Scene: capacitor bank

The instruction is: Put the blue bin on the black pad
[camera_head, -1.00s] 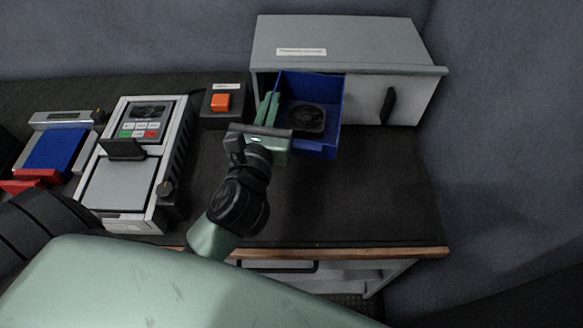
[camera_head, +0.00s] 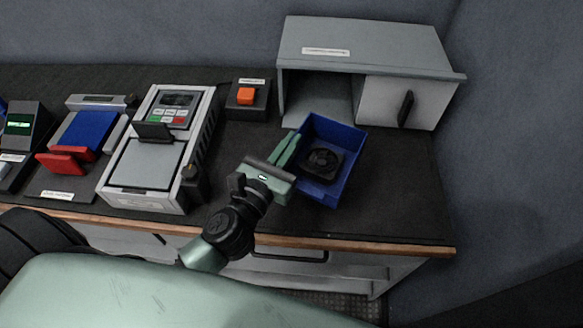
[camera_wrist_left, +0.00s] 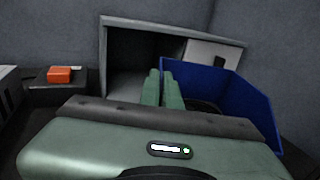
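The blue bin (camera_head: 348,137) is in front of the grey cabinet, turned a little, with a round black fan (camera_head: 321,163) inside. My left gripper (camera_head: 285,149) is at the bin's left wall, its two green fingers close together. In the left wrist view the fingers (camera_wrist_left: 163,88) pinch the edge of the blue bin (camera_wrist_left: 232,92). Whether the bin touches the worktop is hard to tell. A black pad does not stand out clearly from the black worktop (camera_head: 390,205). My right gripper is not in view.
The grey cabinet (camera_head: 365,45) has an open left compartment and a closed right panel with a black handle. An orange button box (camera_head: 246,96), a keypad device (camera_head: 150,165) and a blue-and-red device (camera_head: 88,134) stand to the left. The worktop's right front is clear.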

